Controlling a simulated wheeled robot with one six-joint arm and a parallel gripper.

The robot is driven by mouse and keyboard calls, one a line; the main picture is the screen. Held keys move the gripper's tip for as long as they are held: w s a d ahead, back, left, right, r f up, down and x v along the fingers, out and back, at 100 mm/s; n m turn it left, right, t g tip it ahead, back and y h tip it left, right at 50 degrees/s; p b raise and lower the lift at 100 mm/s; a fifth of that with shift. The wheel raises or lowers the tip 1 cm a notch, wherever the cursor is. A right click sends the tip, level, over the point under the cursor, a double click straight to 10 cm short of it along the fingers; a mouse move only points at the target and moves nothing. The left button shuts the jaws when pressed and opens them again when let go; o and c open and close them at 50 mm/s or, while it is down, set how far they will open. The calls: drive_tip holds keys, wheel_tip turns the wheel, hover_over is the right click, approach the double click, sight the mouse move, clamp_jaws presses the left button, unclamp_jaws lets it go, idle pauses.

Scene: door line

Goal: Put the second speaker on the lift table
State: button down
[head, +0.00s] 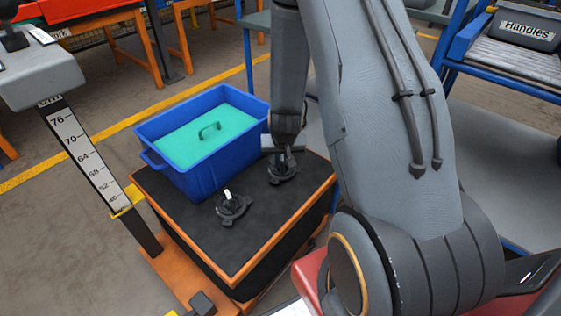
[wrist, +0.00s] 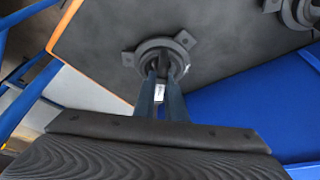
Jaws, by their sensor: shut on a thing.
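The lift table (head: 215,245) has a dark top with an orange edge. One dark round speaker (head: 232,207) with mounting ears stands on it near the front, apart from my gripper. A second speaker (head: 283,174) is at the table's right side, under my gripper (head: 284,153). In the wrist view my two fingers (wrist: 162,88) are shut on the middle of this second speaker (wrist: 150,54). It looks level and at or very near the table top; contact is hard to tell. The first speaker (wrist: 296,12) is cut off at the top right there.
A blue bin (head: 213,170) stands on the back of the table, with a teal insert and a dark handle (head: 209,130) inside. A post with a height scale (head: 85,155) rises at the left. A blue rack holding a box marked Handles (head: 527,29) is at the right.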

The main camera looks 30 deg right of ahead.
drive_tip(key=shift+f, duration=0.15)
drive_tip(key=c, duration=1.8)
unclamp_jaws()
drive_tip(key=p+v, duration=0.4)
drive_tip(key=v, duration=0.8)
drive_tip(key=s+a+r+n+g+y, duration=0.1)
drive_tip(key=s+a+r+n+y, duration=0.35)
drive_tip(key=a+r, duration=0.85)
drive_tip(key=s+a+r+n+g, duration=0.1)
drive_tip(key=s+a+r, duration=0.1)
drive_tip(key=s, duration=0.3)
drive_tip(key=s+a+r+g+h, duration=0.1)
drive_tip(key=s+a+r, duration=0.1)
drive_tip(key=s, duration=0.4)
drive_tip(key=s+a+r+n+g+h, duration=0.1)
drive_tip(key=s+a+r, duration=0.2)
drive_tip(key=s, duration=0.3)
drive_tip(key=shift+s+r+n, duration=0.15)
drive_tip(key=shift+r+n, duration=0.2)
drive_tip(key=shift+r, duration=0.5)
